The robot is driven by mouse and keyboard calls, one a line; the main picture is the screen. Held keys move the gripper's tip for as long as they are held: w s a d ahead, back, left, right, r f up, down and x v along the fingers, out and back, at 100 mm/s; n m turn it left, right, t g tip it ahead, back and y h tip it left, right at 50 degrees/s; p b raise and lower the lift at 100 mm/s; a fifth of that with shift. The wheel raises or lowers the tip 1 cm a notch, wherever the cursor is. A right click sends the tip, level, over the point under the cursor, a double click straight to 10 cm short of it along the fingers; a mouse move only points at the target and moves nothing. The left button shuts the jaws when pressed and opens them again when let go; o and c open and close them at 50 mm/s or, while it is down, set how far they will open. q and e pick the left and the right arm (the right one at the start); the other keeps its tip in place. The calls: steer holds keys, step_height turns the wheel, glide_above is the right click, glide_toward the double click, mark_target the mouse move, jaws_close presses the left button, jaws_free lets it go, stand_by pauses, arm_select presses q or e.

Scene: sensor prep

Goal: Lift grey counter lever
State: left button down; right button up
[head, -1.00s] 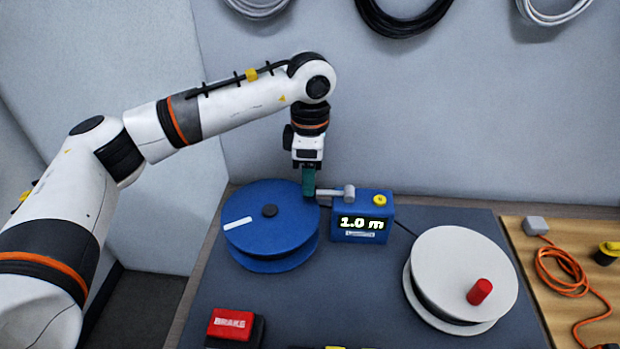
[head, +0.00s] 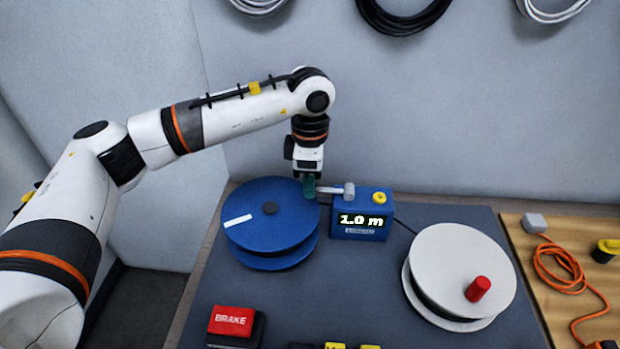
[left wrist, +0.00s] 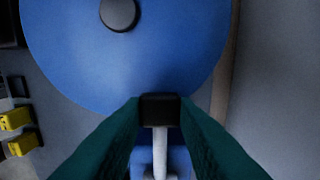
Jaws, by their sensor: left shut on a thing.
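The grey lever (head: 333,190) sticks out to the left from the blue counter box (head: 361,216), whose display reads 1.0 m. My left gripper (head: 310,188) is shut on the lever's outer end, between the blue reel and the counter. In the left wrist view the green fingers (left wrist: 160,120) close around the dark end of the lever, and the grey rod (left wrist: 160,150) runs on toward the blue box. The lever looks about level. My right gripper is not in view.
The blue reel (head: 262,222) is close to the left gripper. A white reel (head: 459,262) with a red knob stands on the right. A red BRAKE button (head: 231,320) is at the front left. An orange cable (head: 560,272) lies on the wooden board at right.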

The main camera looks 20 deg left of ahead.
mark_target(325, 188)
arm_select(q)
steer(key=shift+r, duration=0.15)
steer(key=r+y, duration=0.1)
steer(key=y, duration=0.1)
steer(key=d+r+y, duration=0.1)
steer(key=shift+w+d+r+g+y+p, duration=0.2)
steer(key=shift+r+g+y+p, duration=0.1)
steer(key=shift+g+y+p, duration=0.1)
steer(key=shift+d+r+y+p, duration=0.3)
steer(key=shift+r+y+p, duration=0.15)
steer(key=shift+y+p, duration=0.25)
steer(key=shift+w+d+r+g+y+p, duration=0.15)
steer(key=shift+d+y+p, duration=0.1)
steer(key=shift+y+p, duration=0.25)
steer(key=shift+s+d+r+g+y+p, duration=0.1)
steer(key=shift+d+g+y+p, duration=0.15)
steer(key=shift+p, duration=0.35)
steer(key=c, duration=1.1)
jaws_free()
steer(key=shift+w, duration=0.1)
steer(key=b+v, duration=0.1)
steer(key=v, duration=1.1)
steer(key=shift+d+f, duration=0.1)
